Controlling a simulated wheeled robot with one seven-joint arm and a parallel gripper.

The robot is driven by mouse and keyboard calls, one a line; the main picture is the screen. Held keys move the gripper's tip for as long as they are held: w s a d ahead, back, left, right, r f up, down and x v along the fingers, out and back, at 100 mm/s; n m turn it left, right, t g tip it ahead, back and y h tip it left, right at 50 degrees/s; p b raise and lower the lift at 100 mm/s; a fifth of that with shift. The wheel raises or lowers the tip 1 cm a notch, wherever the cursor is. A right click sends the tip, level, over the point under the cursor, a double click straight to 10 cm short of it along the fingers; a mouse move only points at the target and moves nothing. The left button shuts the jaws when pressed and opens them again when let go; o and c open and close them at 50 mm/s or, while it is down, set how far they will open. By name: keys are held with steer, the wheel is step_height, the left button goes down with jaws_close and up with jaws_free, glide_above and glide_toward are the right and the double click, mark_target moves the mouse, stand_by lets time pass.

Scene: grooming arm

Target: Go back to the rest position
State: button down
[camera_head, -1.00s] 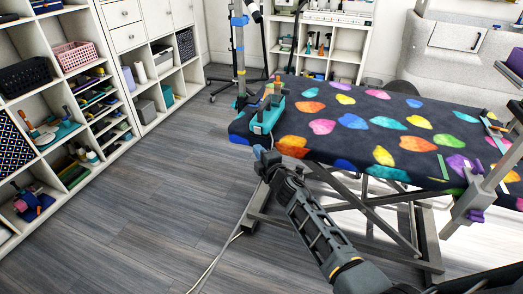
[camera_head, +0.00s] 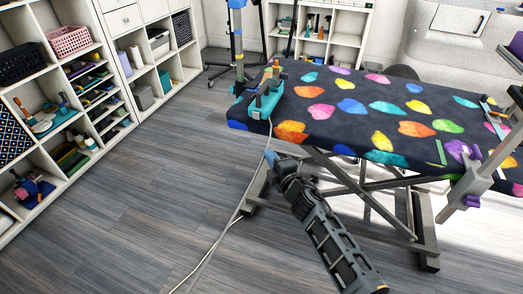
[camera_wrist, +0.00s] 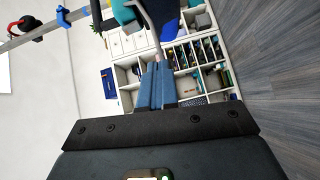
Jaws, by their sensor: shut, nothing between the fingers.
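My gripper (camera_head: 271,156) is in front of the near left corner of the grooming table, just below the level of its top in the head view. Its blue-grey fingers are together, with nothing between them. In the wrist view the shut fingers (camera_wrist: 155,86) point toward the shelving.
White shelves (camera_head: 103,62) with baskets and tools line the left wall. A second white shelf (camera_head: 345,40) stands at the back. A thin cable (camera_head: 212,250) runs down to the floor near my arm. The wooden floor (camera_head: 130,210) between shelves and table is clear.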

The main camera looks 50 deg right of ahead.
steer(key=s+a+r+m+y, duration=0.1)
steer(key=s+a+m+y, duration=0.35)
steer(key=s+a, duration=1.3)
steer(key=s+a+r+m+y, duration=0.1)
steer(key=s+a+r+m, duration=0.2)
steer(key=s+r, duration=0.5)
steer(key=s+a+r+m+y, duration=0.1)
steer(key=s+a+r+m, duration=0.3)
steer(key=s+r, duration=0.4)
steer(key=shift+s+a+g+y, duration=0.35)
steer(key=shift+s+a, duration=0.35)
steer(key=shift+s, duration=0.55)
steer(key=shift+f+m, duration=0.2)
steer(key=shift+m, duration=0.05)
